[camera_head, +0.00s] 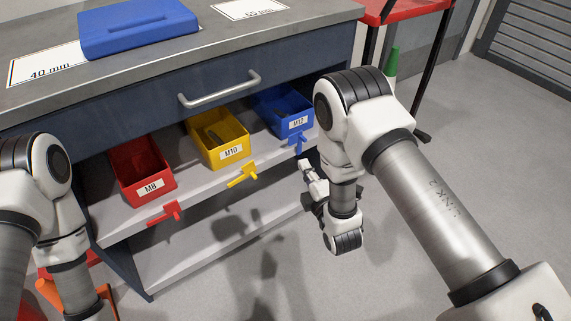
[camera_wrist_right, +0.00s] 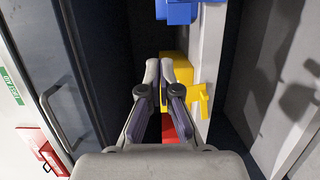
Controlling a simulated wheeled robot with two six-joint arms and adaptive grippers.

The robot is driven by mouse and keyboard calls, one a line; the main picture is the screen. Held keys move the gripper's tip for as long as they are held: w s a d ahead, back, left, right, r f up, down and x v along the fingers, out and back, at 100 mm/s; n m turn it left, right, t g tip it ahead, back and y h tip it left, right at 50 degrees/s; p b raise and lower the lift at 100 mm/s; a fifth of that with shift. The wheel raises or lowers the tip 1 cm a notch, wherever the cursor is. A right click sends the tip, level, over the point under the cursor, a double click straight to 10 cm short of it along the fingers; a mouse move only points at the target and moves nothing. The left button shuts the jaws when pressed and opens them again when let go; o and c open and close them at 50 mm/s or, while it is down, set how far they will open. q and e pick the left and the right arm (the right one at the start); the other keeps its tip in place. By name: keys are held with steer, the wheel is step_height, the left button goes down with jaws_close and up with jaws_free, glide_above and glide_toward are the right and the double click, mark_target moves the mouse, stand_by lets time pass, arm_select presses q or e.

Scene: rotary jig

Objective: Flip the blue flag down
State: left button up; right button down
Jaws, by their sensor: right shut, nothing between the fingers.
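The blue flag (camera_head: 298,140) is on the shelf's front edge, below the blue bin (camera_head: 282,108) marked M12. I cannot tell from its shape whether it is up or down. My right gripper (camera_head: 308,168) is just below and right of the flag in the head view, apart from it. In the right wrist view my right gripper (camera_wrist_right: 160,72) is shut and empty. The blue bin (camera_wrist_right: 178,12) is at the top of that view, beyond the fingertips. My left gripper is not in view; only part of my left arm shows.
A yellow flag (camera_head: 243,175) and a red flag (camera_head: 165,213) sit along the same edge, below the yellow bin (camera_head: 218,140) and red bin (camera_head: 142,170). A drawer with a handle (camera_head: 220,90) is above the bins. Open floor lies to the right.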

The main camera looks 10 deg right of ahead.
arm_select(q)
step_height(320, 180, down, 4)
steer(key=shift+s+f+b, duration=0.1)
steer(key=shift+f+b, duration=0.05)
steer(key=shift+b, duration=0.9)
arm_select(e)
steer(key=f, duration=0.3)
steer(key=shift+a+f, duration=0.2)
steer(key=shift+f, duration=0.15)
steer(key=b, duration=0.4)
glide_toward(296, 139)
steer(key=w+a, duration=0.4)
steer(key=w, duration=0.1)
steer(key=d, duration=0.2)
steer(key=d+b, duration=0.1)
steer(key=shift+w+f, duration=0.25)
steer(key=shift+w, duration=0.1)
steer(key=shift+w+d+r, duration=0.15)
steer(key=shift+d, duration=0.2)
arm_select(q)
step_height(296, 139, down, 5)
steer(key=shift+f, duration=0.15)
